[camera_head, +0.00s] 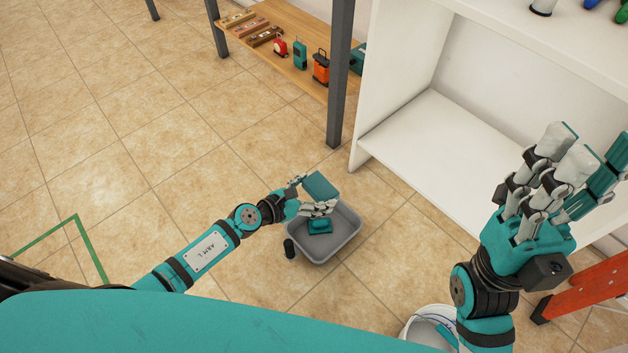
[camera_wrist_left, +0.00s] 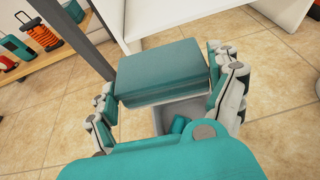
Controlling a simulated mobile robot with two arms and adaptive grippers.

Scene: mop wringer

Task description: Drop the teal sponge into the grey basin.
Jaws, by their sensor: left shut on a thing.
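The teal sponge (camera_head: 320,187) is a flat block held above the grey basin (camera_head: 345,246). My left gripper (camera_head: 317,198) is shut on it, with fingers on both sides. In the left wrist view the sponge (camera_wrist_left: 165,72) sits between the fingers (camera_wrist_left: 165,90), and part of the basin (camera_wrist_left: 188,107) shows beneath. The basin stands on the floor. A small teal thing (camera_head: 320,226) shows low in the basin, partly hidden by the gripper. My right gripper (camera_head: 575,165) is raised at the right, open and empty.
A dark small cylinder (camera_head: 290,249) is beside the basin's left side. A white bucket (camera_head: 419,331) stands at bottom right, near an orange frame (camera_head: 585,282). A white shelf unit (camera_head: 435,140) and wooden shelf (camera_head: 262,45) with items are behind.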

